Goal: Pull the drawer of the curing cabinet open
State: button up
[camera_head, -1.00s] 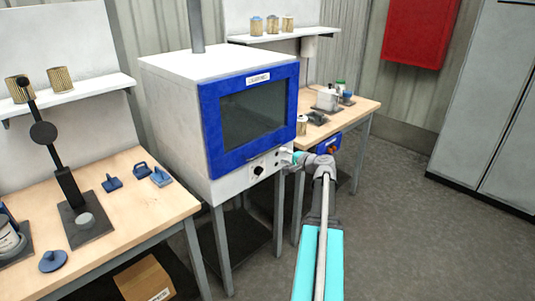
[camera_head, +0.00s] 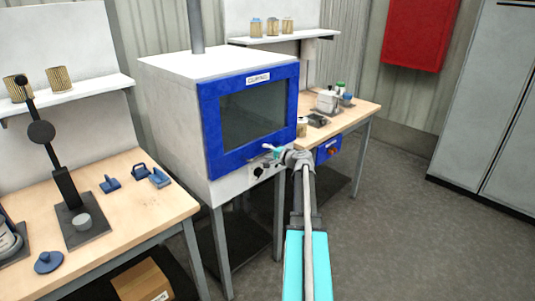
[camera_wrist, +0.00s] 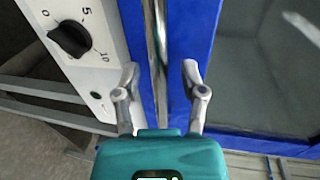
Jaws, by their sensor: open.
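The curing cabinet (camera_head: 170,120) is a white box with a blue-framed front (camera_head: 212,150) and a dark window. A metal bar handle (camera_wrist: 155,50) runs along the blue front's lower edge, largely hidden behind my gripper in the head view. My gripper (camera_head: 272,151) is at that lower edge, near its right end. In the wrist view my gripper (camera_wrist: 160,85) is open, with one finger on each side of the bar in the picture. I cannot tell whether either finger touches it. The front looks shut.
A black dial (camera_wrist: 70,39) sits on the white panel below the front. A workbench (camera_head: 120,215) with blue parts and a black stand is at left. Another bench (camera_head: 350,112) with small items is behind my arm. The floor at right is clear.

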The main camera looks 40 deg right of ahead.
grip_shut()
jog(key=shift+s, duration=0.15)
dwell(0.4)
